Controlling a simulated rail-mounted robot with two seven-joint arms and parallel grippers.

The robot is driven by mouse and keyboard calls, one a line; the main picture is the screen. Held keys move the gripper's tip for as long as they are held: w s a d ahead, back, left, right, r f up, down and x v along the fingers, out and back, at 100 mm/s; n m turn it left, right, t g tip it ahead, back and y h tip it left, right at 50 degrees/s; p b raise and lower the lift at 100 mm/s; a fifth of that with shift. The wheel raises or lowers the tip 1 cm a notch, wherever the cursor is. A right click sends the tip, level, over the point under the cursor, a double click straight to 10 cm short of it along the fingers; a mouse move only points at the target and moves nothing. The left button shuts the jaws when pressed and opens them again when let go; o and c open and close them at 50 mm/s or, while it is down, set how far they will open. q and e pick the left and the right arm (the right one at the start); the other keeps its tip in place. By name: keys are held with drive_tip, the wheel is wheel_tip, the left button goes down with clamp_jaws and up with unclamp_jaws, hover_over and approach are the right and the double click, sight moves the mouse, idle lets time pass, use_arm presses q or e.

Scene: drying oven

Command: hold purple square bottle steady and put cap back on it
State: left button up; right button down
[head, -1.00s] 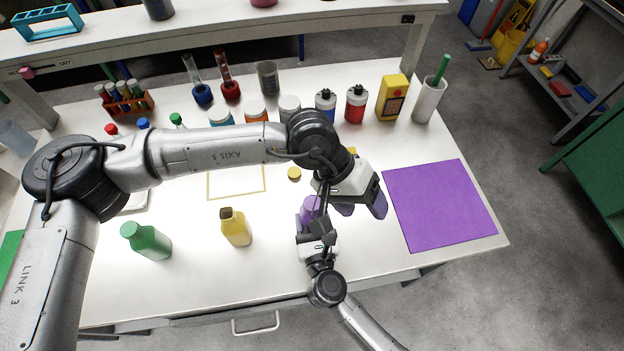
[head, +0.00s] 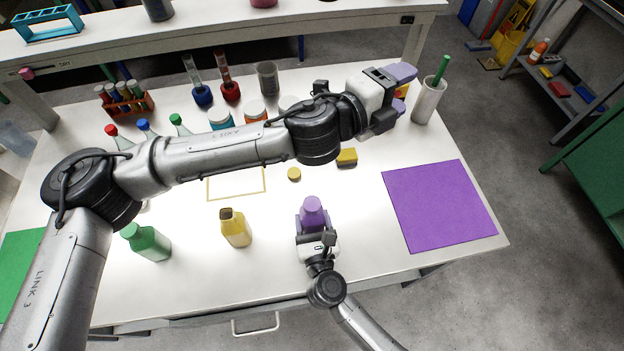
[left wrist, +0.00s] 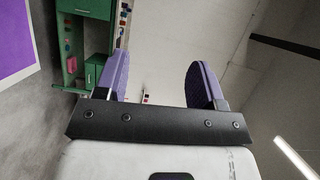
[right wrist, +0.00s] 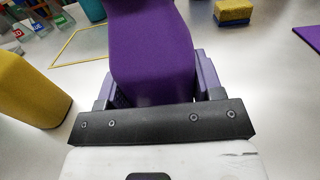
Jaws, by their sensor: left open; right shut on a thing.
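The purple square bottle (head: 312,218) stands upright at the front of the white table. My right gripper (head: 314,226) is shut on it from the front, and the right wrist view shows the bottle (right wrist: 152,55) between both fingers. A lighter purple cap (head: 312,203) appears to sit on top of the bottle; the bottle's top is cut off in the right wrist view. My left gripper (head: 405,88) is open and empty, raised near the back right of the table, well away from the bottle. Its two purple fingers show apart in the left wrist view (left wrist: 160,85).
A yellow bottle (head: 236,229) with a dark open top and a green bottle (head: 150,244) stand to the left. A yellow cap (head: 294,174) and a sponge (head: 347,158) lie behind. A purple mat (head: 438,207) lies right. A white cup (head: 427,103) stands near my left gripper.

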use_arm(q)
wheel_tip(320, 180, down, 3)
drive_tip(key=w+a+n+y, duration=0.2)
drive_tip(key=n+y, duration=0.2)
drive_tip(key=n, duration=0.5)
drive_tip(key=n+g+y, duration=0.9)
drive_tip(key=n+y, duration=0.1)
drive_tip(key=n, duration=1.1)
hover_over(312, 203)
drive_tip(key=w, duration=0.1)
drive_tip(key=f, duration=1.1)
drive_tip(key=shift+d+f, duration=0.3)
drive_tip(key=shift+d, duration=0.1)
drive_tip(key=shift+s+a+n+g+y, duration=0.4)
drive_tip(key=shift+s+g, duration=0.1)
drive_tip(key=shift+s, duration=0.05)
drive_tip(key=shift+f, duration=4)
